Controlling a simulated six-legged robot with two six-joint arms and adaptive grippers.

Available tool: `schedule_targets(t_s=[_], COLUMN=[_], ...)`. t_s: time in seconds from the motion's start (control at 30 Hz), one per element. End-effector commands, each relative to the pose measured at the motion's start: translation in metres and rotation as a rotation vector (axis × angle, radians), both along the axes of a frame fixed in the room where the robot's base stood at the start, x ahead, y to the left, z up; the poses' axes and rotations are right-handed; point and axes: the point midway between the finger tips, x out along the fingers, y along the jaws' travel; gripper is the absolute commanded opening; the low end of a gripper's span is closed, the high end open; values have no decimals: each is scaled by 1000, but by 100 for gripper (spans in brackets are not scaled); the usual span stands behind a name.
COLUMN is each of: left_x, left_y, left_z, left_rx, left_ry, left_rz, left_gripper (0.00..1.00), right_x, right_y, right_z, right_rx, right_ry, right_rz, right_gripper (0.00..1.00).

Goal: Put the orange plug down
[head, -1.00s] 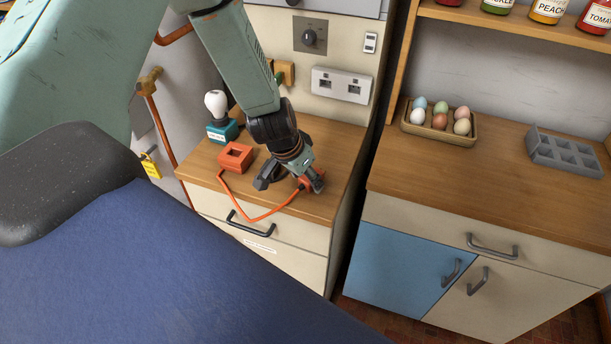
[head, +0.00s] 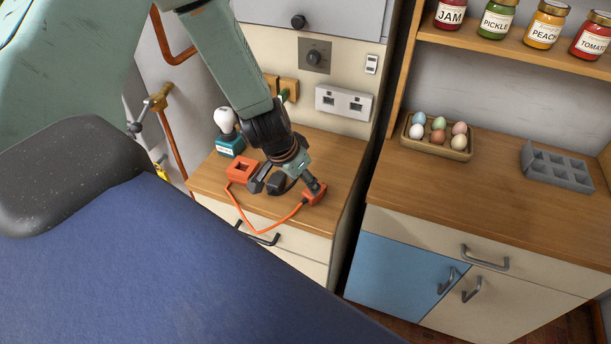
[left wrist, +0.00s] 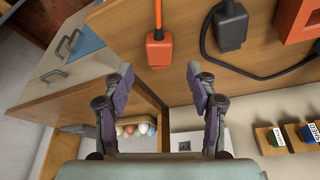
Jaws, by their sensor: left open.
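The orange plug (head: 314,194) lies on the wooden top of the small cabinet, near its right front, with its orange cable trailing left. In the left wrist view the orange plug (left wrist: 158,49) lies on the wood beyond the fingertips, in line with the gap between them and apart from both. My left gripper (head: 290,183) is open and empty, just over the worktop by the plug; its two spread fingers show in the left wrist view (left wrist: 160,80). My right gripper is not in view.
A dark plug (left wrist: 230,27) with a black cable lies beside the orange one. An orange box (head: 242,168) and a teal-based bulb (head: 228,122) stand to the left. A white double socket (head: 344,103) is on the wall behind. An egg tray (head: 437,145) sits on the right counter.

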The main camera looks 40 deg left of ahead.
Motion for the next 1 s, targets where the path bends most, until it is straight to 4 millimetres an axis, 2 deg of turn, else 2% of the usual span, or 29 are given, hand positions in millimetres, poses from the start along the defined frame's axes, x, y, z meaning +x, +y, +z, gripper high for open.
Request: schedule_targets(t_s=[0.03,0.3,0.63,0.77,0.87,0.97,1.0], left_x=[-2,-13,-20,-22,-34,-68,-86], left_y=[0,2,3,3,-2,-15,-21], left_z=[11,38,53,52,42,19,8], left_rx=[-1,-1,0,0,11,37,49], left_ry=[0,1,1,2,31,97,129], left_rz=[1,1,1,0,4,26,40], left_gripper=[58,58,58,58,58,58,58], right_x=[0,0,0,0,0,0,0], right_y=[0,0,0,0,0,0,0], right_z=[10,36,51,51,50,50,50], right_rx=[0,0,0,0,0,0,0], right_ry=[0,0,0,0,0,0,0], right_rz=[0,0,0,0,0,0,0], right_gripper=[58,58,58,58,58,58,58])
